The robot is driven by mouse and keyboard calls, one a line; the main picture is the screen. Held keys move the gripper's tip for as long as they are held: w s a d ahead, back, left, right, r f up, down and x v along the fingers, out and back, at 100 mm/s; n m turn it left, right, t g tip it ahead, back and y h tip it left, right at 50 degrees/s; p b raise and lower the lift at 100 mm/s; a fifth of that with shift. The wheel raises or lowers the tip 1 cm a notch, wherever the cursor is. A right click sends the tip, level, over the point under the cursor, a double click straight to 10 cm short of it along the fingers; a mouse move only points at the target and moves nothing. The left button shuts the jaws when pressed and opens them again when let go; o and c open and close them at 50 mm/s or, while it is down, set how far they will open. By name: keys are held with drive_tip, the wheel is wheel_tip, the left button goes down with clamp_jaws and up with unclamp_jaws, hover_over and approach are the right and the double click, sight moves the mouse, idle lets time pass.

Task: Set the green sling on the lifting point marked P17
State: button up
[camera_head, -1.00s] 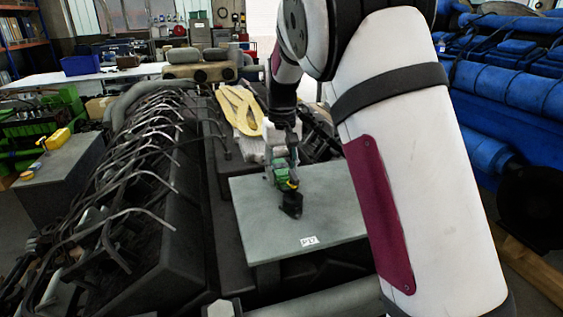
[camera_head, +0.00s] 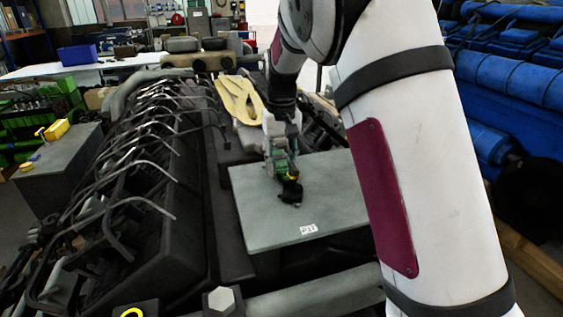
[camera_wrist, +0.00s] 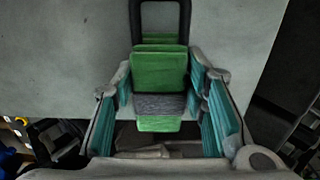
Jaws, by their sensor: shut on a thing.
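My gripper (camera_head: 283,168) points down over a grey plate (camera_head: 260,222). In the wrist view my gripper (camera_wrist: 165,105) has its teal-padded fingers on both sides of the green sling (camera_wrist: 160,72), shut on it. The sling also shows as a small green patch in the head view (camera_head: 281,164). A black fitting (camera_head: 291,193) shows at the plate just below the fingers; whether it touches the sling is unclear. In the wrist view a dark loop (camera_wrist: 136,20) frames the sling's far end.
Curved dark pipes (camera_head: 140,165) run along the engine at left. A yellow strap bundle (camera_head: 238,98) lies behind the plate. Blue machinery (camera_head: 515,80) stands at right. My arm covers the plate's right side.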

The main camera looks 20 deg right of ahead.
drive_tip(key=shift+f, duration=0.85)
idle(0.5)
idle(0.4)
drive_tip(key=o, duration=1.5)
wheel_tip(320, 180, up, 12)
